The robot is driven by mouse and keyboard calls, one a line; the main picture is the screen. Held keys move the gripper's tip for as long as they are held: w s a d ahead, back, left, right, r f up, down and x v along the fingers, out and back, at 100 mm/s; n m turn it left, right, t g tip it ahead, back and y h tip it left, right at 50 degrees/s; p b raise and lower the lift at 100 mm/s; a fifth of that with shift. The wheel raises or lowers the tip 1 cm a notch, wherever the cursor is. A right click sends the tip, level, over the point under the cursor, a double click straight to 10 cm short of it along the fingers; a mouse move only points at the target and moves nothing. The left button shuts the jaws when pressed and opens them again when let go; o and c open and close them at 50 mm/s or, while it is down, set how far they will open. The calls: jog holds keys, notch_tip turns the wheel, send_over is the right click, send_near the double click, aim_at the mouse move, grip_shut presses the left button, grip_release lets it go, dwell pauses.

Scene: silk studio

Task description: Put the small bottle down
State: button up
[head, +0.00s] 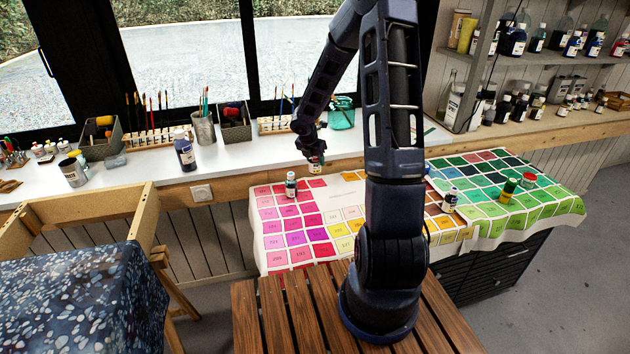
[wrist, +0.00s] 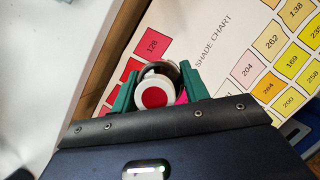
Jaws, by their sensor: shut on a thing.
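My gripper (head: 312,152) is shut on a small bottle (head: 316,165) near the back edge of the shade chart cloth. In the wrist view the small bottle (wrist: 154,92) shows a white cap with a red disc, held between the two green fingers of my gripper (wrist: 157,88). The shade chart (head: 283,223) lies under and in front of it, with printed colour squares. I cannot tell whether the bottle touches the cloth.
Another small bottle (head: 291,185) stands on the pink squares, left of my gripper. More small bottles (head: 449,200) stand on the chart's right part. A white counter (head: 245,155) behind holds a larger dark bottle (head: 185,152), brush racks and cups. Open chart surface lies around the middle.

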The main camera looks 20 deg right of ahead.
notch_tip(320, 180, down, 10)
jog(key=shift+r, duration=0.1)
dwell(0.4)
jog(key=shift+f, duration=0.25)
jog(key=o, duration=1)
jog(key=shift+o, duration=0.2)
jog(key=shift+r, duration=0.1)
